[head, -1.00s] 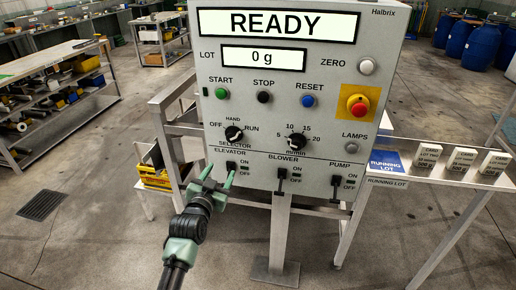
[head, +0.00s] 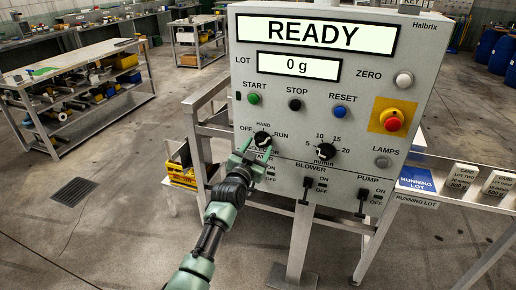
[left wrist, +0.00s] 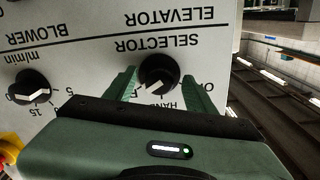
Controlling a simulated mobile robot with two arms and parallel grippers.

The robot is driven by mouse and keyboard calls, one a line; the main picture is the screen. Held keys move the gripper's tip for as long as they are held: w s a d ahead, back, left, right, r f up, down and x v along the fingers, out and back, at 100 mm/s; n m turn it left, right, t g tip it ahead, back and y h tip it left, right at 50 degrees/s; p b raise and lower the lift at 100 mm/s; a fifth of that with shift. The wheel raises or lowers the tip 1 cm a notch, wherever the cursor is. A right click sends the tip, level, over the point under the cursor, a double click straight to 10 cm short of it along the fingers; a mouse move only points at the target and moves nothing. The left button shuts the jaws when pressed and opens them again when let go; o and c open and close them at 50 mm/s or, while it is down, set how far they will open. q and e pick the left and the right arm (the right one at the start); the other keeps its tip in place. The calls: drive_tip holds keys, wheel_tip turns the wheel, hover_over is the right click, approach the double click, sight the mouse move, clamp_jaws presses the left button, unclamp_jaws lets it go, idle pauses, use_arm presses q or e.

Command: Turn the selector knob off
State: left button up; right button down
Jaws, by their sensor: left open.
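The selector knob (head: 263,140) is a round black knob with a white pointer, at the lower left of the grey control panel (head: 310,95). Its labels read OFF at left, HAND at top and RUN at right. In the left wrist view the panel is upside down and the knob (left wrist: 159,74) shows its pointer towards the RUN side. My left gripper (head: 256,161) is open just below and in front of the knob. In the left wrist view its green fingers appear on either side of the knob; contact cannot be told. My right gripper is not in view.
A black m/min dial (head: 325,151) sits right of the selector. The blower switch (head: 306,190) and pump switch (head: 362,202) are below. A red emergency button (head: 393,120) is at the right. A bench with a blue running lot sign (head: 416,181) stands beside the panel.

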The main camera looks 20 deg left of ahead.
use_arm(q)
clamp_jaws()
drive_tip(key=shift+n, duration=0.3)
drive_tip(key=n, duration=0.5)
drive_tip(key=shift+d+p, duration=0.15)
drive_tip(key=shift+p, duration=0.25)
drive_tip(key=n, duration=0.6)
drive_tip(key=shift+n, duration=0.3)
drive_tip(key=n+p, duration=0.1)
drive_tip(key=n, duration=0.5)
drive_tip(key=shift+d+r, duration=0.1)
drive_tip(key=shift+d, duration=0.05)
drive_tip(key=n, duration=0.5)
drive_tip(key=shift+r, duration=0.1)
drive_tip(key=shift+n, duration=0.5)
